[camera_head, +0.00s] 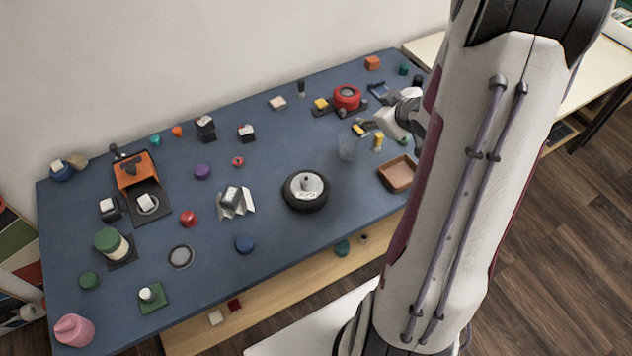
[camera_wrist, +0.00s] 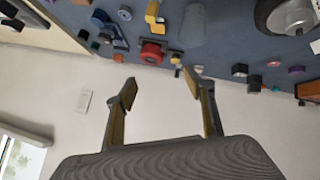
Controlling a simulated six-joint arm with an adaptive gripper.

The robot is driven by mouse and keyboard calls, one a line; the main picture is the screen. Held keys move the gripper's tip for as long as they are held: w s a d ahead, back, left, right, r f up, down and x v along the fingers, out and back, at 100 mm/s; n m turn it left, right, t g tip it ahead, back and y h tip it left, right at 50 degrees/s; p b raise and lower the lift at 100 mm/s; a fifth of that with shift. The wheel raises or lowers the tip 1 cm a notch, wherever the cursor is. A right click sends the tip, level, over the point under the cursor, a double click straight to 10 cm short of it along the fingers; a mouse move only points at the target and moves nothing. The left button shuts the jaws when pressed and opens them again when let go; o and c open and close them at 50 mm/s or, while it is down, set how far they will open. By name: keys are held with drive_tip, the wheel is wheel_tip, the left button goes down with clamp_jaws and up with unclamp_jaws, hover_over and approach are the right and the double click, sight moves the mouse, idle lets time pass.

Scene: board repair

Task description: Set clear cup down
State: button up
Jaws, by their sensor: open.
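The clear cup (camera_head: 347,147) looks upright on the blue mat, left of the end of my arm in the head view. It also shows as a grey see-through shape at the top of the wrist view (camera_wrist: 193,25). My gripper (camera_wrist: 160,88) is open and empty, its two yellow-lined fingers spread apart with the pale wall behind them. The cup is not between the fingers.
A black wheel (camera_head: 306,190) lies left of the cup and a brown tray (camera_head: 397,174) lies to its right. A red round part (camera_head: 346,96) stands behind it. A yellow part (camera_head: 378,142) is close on its right. Some bare blue mat lies left of the cup.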

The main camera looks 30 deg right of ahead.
drive_tip(key=s+a+r+m+g+h, duration=0.1)
drive_tip(key=s+a+r, duration=0.2)
drive_tip(key=a+r, duration=0.35)
drive_tip(key=s+a+r+m+g+h, duration=0.1)
drive_tip(key=s+a+r, duration=0.2)
drive_tip(key=a+r, duration=0.3)
drive_tip(key=s+a+r+g+y, duration=0.1)
drive_tip(key=s+a+r+y, duration=0.1)
drive_tip(key=s+a, duration=0.5)
drive_tip(key=s+a+r+m+g+y, duration=0.1)
drive_tip(key=s+a+r+y, duration=0.1)
drive_tip(key=s+a, duration=0.6)
drive_tip(key=shift+s+a, duration=0.3)
drive_tip(key=shift+a, duration=0.25)
